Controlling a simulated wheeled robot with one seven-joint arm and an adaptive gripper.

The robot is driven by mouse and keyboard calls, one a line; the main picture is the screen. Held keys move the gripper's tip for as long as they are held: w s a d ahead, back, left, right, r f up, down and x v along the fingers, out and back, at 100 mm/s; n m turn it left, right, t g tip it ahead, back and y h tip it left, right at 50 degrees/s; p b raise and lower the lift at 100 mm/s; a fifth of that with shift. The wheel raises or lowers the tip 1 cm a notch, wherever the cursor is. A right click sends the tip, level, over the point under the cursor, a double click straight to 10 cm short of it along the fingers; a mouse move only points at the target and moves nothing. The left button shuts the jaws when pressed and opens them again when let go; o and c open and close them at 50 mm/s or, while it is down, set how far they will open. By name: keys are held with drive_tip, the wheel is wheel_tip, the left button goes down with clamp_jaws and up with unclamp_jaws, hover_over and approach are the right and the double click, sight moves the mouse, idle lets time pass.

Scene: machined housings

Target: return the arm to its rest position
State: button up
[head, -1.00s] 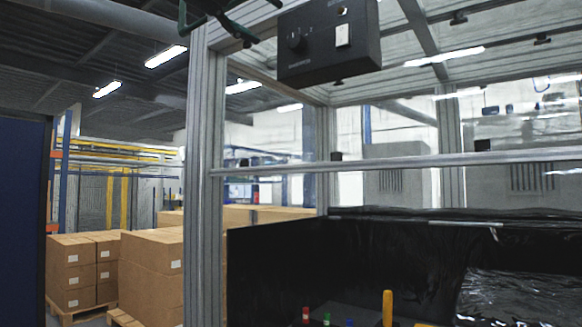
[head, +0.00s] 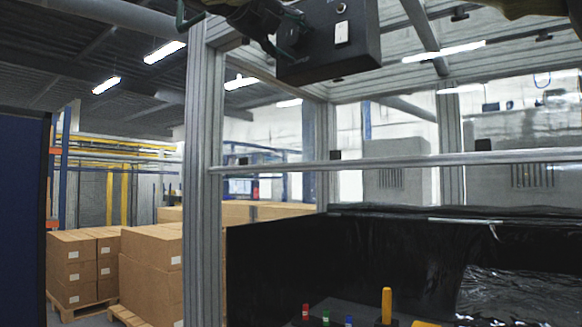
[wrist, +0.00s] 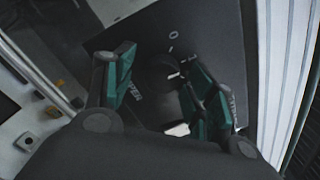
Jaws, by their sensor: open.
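My gripper (head: 232,32) is at the top of the head view, partly cut off by the frame edge, in front of the left part of a dark control box (head: 335,62). In the wrist view its two green-and-grey fingers (wrist: 158,78) are spread apart, with nothing held between them. The box's round dark knob (wrist: 157,72) shows between and beyond the fingers; whether they touch it I cannot tell. In the head view the gripper largely covers the knob. A white rocker switch (head: 342,33) is on the box's right part.
The box hangs in an aluminium frame with an upright post (head: 203,190) and a crossbar (head: 400,162). Below are black panels (head: 275,265) and small coloured items, including a yellow handle (head: 387,305). Stacked cartons (head: 150,270) stand behind at left.

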drive_tip(key=shift+s+a+r+n+p, duration=0.25)
drive_tip(key=shift+s+r+n+p, duration=0.2)
drive_tip(key=shift+n+p, duration=0.2)
drive_tip(key=shift+w+d+f+n+p, duration=0.1)
drive_tip(key=shift+w+d+n+p, duration=0.15)
drive_tip(key=shift+n+p, duration=0.6)
drive_tip(key=shift+s+a+n+p, duration=0.15)
drive_tip(key=shift+n+p, duration=0.35)
drive_tip(key=shift+p, duration=0.7)
drive_tip(key=shift+n+p, duration=0.6)
drive_tip(key=shift+p, duration=0.4)
drive_tip(key=shift+n+p, duration=0.6)
drive_tip(key=shift+p, duration=0.4)
drive_tip(key=shift+n+p, duration=0.5)
drive_tip(key=shift+p, duration=0.4)
drive_tip(key=shift+n+p, duration=0.3)
drive_tip(key=shift+p, duration=0.2)
drive_tip(key=shift+a+f, duration=0.1)
drive_tip(key=shift+f, duration=0.15)
drive_tip(key=b+v, duration=0.3)
drive_tip(key=v, duration=0.3)
